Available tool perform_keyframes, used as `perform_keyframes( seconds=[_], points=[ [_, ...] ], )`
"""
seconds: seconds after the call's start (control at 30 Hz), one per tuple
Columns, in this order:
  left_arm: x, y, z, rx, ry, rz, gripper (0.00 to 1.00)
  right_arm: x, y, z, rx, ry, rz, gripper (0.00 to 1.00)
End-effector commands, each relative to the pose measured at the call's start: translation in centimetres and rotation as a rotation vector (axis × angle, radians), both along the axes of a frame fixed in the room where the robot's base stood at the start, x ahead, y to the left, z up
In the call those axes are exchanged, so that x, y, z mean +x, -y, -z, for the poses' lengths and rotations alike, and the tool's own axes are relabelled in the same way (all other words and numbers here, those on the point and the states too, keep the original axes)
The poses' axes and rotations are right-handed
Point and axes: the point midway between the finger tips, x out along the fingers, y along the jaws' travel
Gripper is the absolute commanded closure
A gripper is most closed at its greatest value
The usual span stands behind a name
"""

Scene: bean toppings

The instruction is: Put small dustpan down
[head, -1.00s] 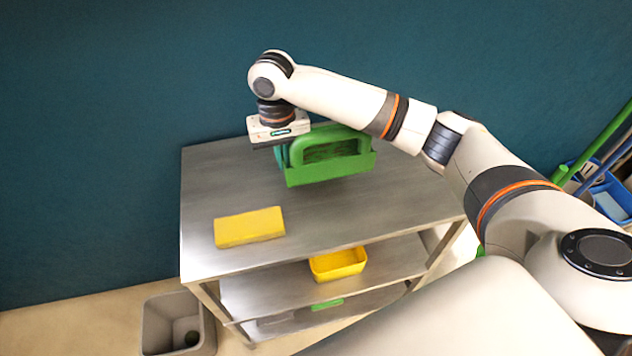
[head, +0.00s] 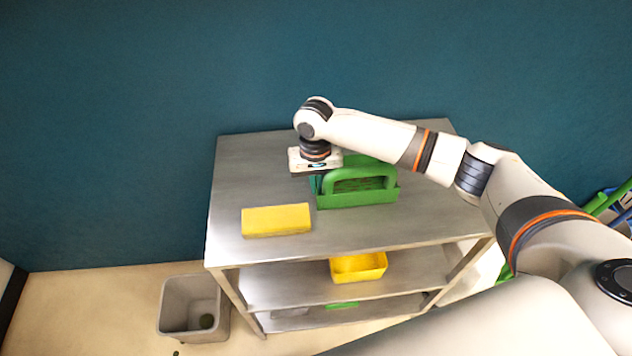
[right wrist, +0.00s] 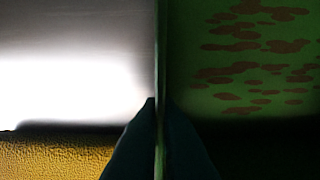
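The small green dustpan (head: 358,199) has a loop handle and is at the tabletop of the metal cart (head: 235,180), toward its middle. Brown spots mark its inner surface, which fills the right side of the right wrist view (right wrist: 235,75). My right gripper (right wrist: 158,110) is shut on the dustpan's thin left wall, one dark finger on each side. In the head view my right gripper (head: 316,172) points down, and its fingertips are mostly hidden. I cannot tell whether the dustpan's underside touches the tabletop. My left gripper is not in view.
A yellow sponge-like block (head: 277,220) lies on the tabletop left of the dustpan. A yellow container (head: 358,267) stands on the middle shelf, with a green item (head: 342,305) below. A grey bin (head: 190,305) stands on the floor. The tabletop's right side is fairly clear.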

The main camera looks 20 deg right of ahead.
Motion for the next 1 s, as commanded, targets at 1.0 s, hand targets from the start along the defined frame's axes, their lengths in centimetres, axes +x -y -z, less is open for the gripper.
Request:
perform_keyframes(
  seconds=[1.0],
  points=[
    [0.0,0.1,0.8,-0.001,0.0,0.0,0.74,0.4,0.0,-9.1,0.002,0.003,0.0,0.74]
  ],
)
